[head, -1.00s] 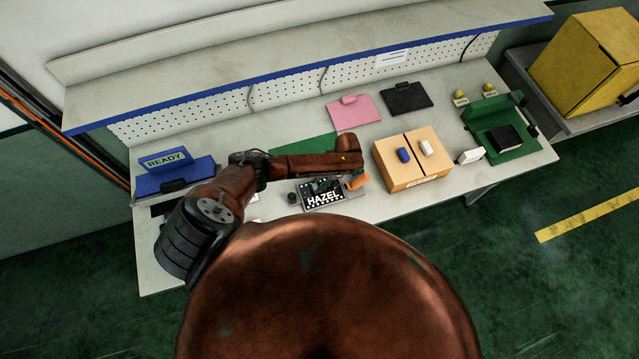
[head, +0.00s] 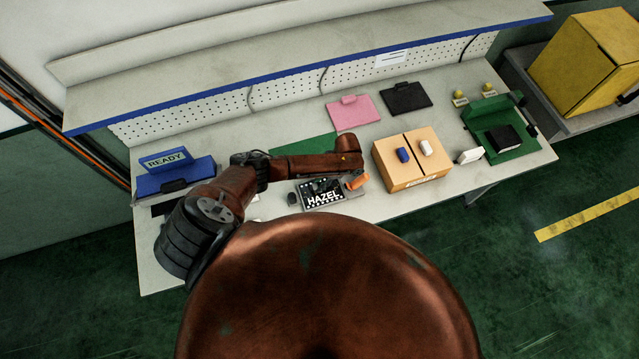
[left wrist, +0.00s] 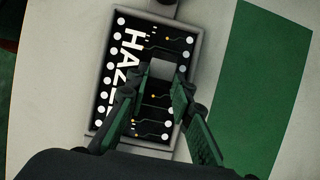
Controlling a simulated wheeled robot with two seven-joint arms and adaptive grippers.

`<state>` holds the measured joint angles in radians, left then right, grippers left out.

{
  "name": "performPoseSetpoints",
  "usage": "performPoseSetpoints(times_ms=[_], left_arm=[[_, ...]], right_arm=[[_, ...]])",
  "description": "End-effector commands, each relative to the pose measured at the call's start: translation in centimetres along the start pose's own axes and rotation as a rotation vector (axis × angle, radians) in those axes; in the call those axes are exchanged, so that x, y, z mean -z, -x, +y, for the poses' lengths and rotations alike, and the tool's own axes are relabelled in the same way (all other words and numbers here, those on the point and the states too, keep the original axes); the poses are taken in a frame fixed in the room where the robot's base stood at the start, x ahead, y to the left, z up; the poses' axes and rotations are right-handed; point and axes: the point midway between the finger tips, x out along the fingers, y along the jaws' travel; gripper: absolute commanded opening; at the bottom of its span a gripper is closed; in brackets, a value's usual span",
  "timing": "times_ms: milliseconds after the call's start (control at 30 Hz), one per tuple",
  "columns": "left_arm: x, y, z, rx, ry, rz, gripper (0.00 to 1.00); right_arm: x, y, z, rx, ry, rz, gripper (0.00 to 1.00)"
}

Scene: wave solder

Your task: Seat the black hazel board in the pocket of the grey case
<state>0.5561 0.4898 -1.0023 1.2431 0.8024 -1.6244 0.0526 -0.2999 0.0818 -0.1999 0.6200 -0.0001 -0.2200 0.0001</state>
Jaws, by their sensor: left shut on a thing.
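The black hazel board (head: 322,198) has white HAZEL lettering and lies within the rim of the grey case (head: 344,203) near the bench's front edge. In the left wrist view the board (left wrist: 118,75) has white dots along its sides, and the grey rim (left wrist: 92,110) runs around it. Whether it lies fully down in the pocket I cannot tell. My left gripper (left wrist: 157,85) is over the board, its green fingers shut on a small grey block (left wrist: 161,69) on the board. The fingers hide part of the board. My right gripper is out of view.
A cardboard box (head: 412,172) with a blue and a white piece on top stands to the right. Further right is a green fixture (head: 520,152). Pink (head: 353,112) and black (head: 406,98) panels lie behind. A blue READY stand (head: 175,178) is at left. A green mat (left wrist: 265,85) is beside the case.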

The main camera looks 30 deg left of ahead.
Motion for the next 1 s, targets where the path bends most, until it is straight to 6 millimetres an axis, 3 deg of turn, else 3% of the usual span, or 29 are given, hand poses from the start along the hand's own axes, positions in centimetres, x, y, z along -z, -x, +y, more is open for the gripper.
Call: performPoseSetpoints(times_ms=[167, 200, 467, 1000], left_arm=[[0.00, -0.01, -0.01, 0.000, 0.000, 0.000, 0.00], [0.00, -0.01, -0.01, 0.000, 0.000, 0.000, 0.23], [-0.01, -0.01, -0.02, 0.000, 0.000, 0.000, 0.41], [0.04, 0.76, -0.03, 0.000, 0.000, 0.001, 0.41]], right_arm=[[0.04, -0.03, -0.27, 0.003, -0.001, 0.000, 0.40], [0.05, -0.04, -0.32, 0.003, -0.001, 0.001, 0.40], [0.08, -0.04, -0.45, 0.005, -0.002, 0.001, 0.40], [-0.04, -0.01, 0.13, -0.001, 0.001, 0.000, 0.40]])
